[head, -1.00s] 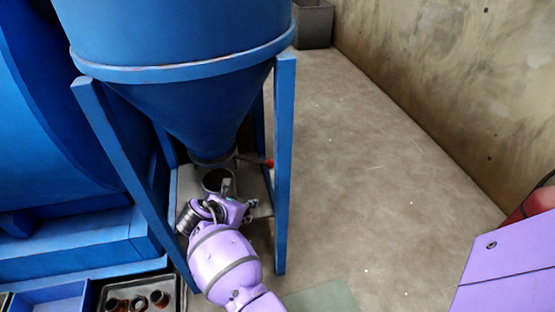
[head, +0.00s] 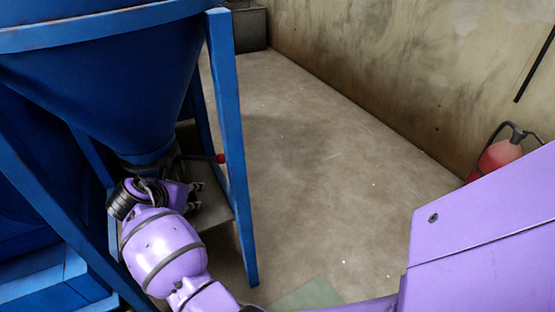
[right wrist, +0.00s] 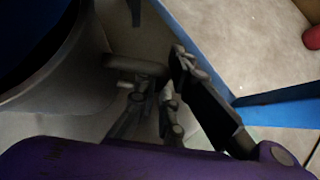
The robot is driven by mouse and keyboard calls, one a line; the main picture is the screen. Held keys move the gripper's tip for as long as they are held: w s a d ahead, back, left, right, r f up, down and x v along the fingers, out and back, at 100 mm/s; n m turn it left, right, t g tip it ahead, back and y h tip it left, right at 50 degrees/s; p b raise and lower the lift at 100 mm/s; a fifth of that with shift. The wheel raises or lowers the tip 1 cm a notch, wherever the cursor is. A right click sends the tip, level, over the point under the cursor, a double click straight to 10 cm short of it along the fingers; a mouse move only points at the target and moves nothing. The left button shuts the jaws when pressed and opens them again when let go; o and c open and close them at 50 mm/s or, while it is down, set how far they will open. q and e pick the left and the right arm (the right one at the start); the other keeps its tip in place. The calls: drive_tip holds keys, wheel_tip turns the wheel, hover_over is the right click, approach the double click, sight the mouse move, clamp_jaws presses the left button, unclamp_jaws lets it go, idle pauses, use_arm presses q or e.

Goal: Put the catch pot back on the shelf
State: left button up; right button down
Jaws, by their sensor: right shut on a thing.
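My right gripper (head: 192,190) is under the blue hopper cone (head: 120,105), between the frame legs, above the grey shelf plate (head: 213,212). In the right wrist view its fingers (right wrist: 158,88) are shut around the stubby grey handle (right wrist: 128,62) of the catch pot. The pot's grey round wall and rim (right wrist: 75,75) fill the left of that view, with a dark inside. In the head view my arm and the cone hide the pot. I cannot tell whether its base touches the shelf. My left gripper is out of view.
A blue frame leg (head: 229,140) stands close to the right of my gripper. A red-knobbed lever (head: 219,158) sticks out beside the cone outlet. Open concrete floor (head: 300,150) lies to the right, up to the wall. A red extinguisher (head: 497,157) stands by the wall.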

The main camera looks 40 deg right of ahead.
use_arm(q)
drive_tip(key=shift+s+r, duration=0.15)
use_arm(e)
drive_tip(key=shift+w+r, duration=0.15)
drive_tip(key=shift+r, duration=0.05)
drive_tip(key=shift+f, duration=0.1)
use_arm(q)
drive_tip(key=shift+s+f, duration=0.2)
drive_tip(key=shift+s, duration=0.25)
use_arm(e)
drive_tip(key=c, duration=1.9)
unclamp_jaws()
drive_tip(key=shift+f, duration=0.15)
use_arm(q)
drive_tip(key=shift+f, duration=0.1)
use_arm(e)
drive_tip(key=shift+o, duration=0.2)
drive_tip(key=shift+a+r, duration=0.25)
drive_tip(key=shift+r, duration=0.2)
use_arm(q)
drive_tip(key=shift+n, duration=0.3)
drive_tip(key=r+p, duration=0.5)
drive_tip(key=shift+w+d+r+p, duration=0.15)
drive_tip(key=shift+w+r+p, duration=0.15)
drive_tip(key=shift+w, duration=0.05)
use_arm(e)
drive_tip(key=v, duration=1.1)
drive_tip(key=shift+s, duration=0.2)
drive_tip(key=shift+a+r, duration=0.1)
drive_tip(key=shift+r, duration=0.05)
